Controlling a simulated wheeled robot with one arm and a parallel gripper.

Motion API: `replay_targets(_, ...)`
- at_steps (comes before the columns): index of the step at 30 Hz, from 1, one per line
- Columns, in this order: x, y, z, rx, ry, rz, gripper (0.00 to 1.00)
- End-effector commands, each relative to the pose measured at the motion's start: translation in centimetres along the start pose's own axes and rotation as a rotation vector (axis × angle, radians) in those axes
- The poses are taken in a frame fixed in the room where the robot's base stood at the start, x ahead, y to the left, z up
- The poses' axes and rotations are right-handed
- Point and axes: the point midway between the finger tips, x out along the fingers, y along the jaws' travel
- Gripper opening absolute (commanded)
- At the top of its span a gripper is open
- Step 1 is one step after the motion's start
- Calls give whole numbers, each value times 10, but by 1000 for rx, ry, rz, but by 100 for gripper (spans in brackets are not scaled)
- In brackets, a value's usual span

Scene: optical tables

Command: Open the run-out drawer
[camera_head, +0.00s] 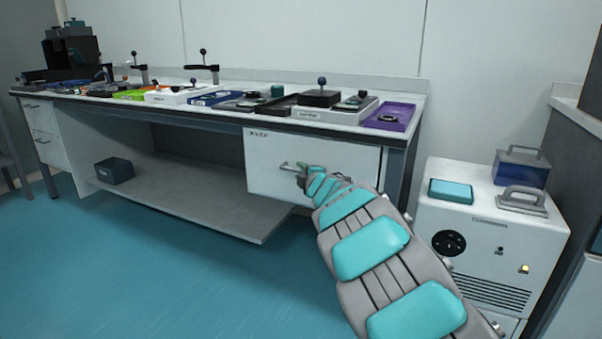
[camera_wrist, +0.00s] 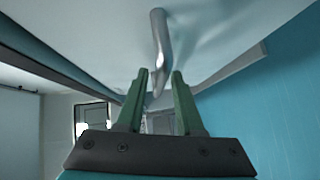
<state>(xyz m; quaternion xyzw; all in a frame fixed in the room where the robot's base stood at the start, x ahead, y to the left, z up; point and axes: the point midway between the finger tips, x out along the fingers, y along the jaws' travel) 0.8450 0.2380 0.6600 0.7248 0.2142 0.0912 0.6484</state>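The white drawer front (camera_head: 345,166) is under the right end of the long table and looks closed, roughly flush below the tabletop. A small label sits at its upper left, too small to read surely. Its grey bar handle (camera_head: 287,165) is partly hidden by my gripper (camera_head: 306,172), which is at the handle's right part. In the wrist view the handle (camera_wrist: 159,40) reaches down between the two green fingers of my gripper (camera_wrist: 160,74). The fingers are apart, one on each side of the bar, with visible gaps.
The tabletop holds a purple tray (camera_head: 392,117) and several instruments. A white cabinet (camera_head: 485,235) with a teal box on top stands right of my arm. A low shelf (camera_head: 190,195) lies left of the drawer. The teal floor (camera_head: 150,270) in front is clear.

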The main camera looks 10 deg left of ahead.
Motion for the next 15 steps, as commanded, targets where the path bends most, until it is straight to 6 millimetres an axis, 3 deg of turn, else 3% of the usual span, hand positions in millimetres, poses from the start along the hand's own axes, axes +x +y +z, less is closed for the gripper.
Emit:
replay_targets(1,0,0,0,0,0,0,29)
replay_targets(9,0,0,0,0,0,0,0)
replay_targets(15,0,-1,0,0,0,-1,0)
